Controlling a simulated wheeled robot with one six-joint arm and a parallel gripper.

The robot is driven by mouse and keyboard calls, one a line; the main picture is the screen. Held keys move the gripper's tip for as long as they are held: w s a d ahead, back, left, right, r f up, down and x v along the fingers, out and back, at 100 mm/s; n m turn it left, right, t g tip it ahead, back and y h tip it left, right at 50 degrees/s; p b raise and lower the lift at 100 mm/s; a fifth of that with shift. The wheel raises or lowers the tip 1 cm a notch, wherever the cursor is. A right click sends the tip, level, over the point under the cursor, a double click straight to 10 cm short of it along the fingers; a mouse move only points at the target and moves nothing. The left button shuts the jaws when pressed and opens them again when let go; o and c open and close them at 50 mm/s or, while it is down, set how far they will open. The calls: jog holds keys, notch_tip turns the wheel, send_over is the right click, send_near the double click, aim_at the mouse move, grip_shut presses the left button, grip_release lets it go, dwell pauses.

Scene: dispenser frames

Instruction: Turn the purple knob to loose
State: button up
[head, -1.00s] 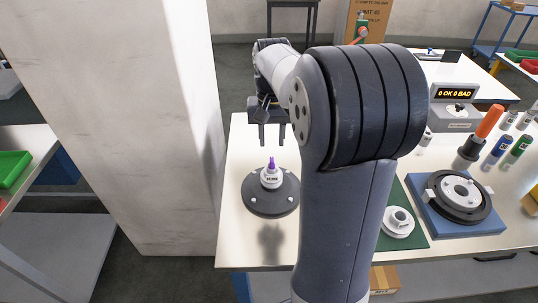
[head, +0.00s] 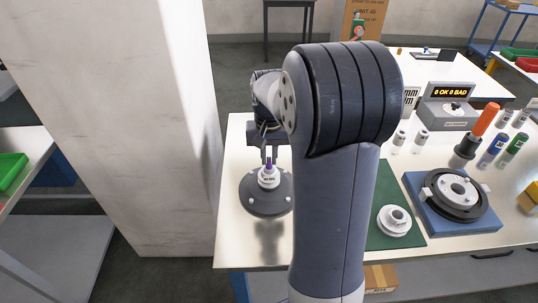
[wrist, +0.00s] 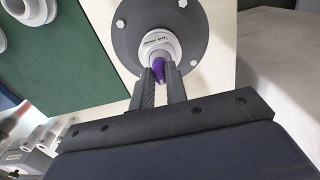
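The purple knob (wrist: 159,67) stands upright on a white lettered collar (head: 269,180) in the middle of a round dark grey base (head: 262,205) on the table. My gripper (head: 269,160) is above the base, with its fingers pointing down. Its two fingers (wrist: 160,78) are on either side of the purple knob, close together, and look shut on it. The fingers hide part of the knob. The lettering on the collar is too small to read for sure.
A pale pillar (head: 130,120) stands close to the left of the table. To the right are a green mat (head: 400,240) with a white flanged part (head: 394,220), a blue fixture (head: 450,215), small bottles and a counter display (head: 452,92).

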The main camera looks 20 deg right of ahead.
grip_shut()
jog(key=shift+n, duration=0.4)
jog(key=n+p, duration=0.1)
jog(key=n, duration=0.2)
jog(key=shift+n, duration=0.4)
jog(key=n, duration=0.4)
jog(key=shift+n+p, duration=0.3)
jog(key=shift+p, duration=0.05)
jog(key=n, duration=0.8)
jog(key=shift+n+p, duration=0.3)
jog(key=shift+p, duration=0.1)
